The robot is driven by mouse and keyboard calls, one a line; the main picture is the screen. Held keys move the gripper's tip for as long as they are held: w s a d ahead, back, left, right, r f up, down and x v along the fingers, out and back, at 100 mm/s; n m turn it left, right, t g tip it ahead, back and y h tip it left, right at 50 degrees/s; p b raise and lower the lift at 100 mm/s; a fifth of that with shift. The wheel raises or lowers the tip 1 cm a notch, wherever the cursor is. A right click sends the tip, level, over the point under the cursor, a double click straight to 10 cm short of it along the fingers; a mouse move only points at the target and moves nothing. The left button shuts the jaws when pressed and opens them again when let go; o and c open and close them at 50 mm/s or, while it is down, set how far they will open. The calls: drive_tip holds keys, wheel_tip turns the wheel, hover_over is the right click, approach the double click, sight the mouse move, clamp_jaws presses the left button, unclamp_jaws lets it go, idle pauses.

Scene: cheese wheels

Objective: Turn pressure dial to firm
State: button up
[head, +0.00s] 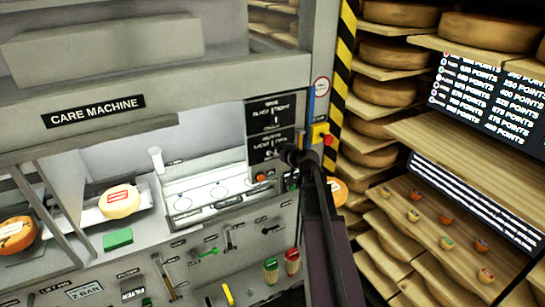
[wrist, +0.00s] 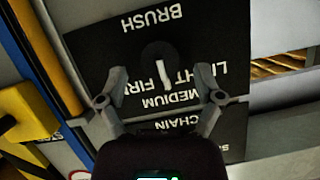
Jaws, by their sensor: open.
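The pressure dial (wrist: 156,56) is a dark round knob with a white mark, on a black label plate (wrist: 95,45) that appears upside down in the wrist view. The words light, firm and medium stand around it. The white mark points down the picture, between light and firm, toward medium. My gripper (wrist: 161,76) is open, with one finger on each side of the dial; I cannot tell whether they touch it. In the head view my gripper (head: 291,153) is in front of the black panel (head: 269,113) and the dial cannot be made out.
A yellow box with a red button (head: 323,134) is close to the right of my gripper. The care machine (head: 93,111) fills the left, with several levers below. Cheese shelves (head: 385,75) stand at right. A cheese wheel (head: 119,201) lies in the machine.

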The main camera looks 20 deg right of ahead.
drive_tip(key=shift+b+x, duration=0.3)
drive_tip(key=shift+x, duration=1)
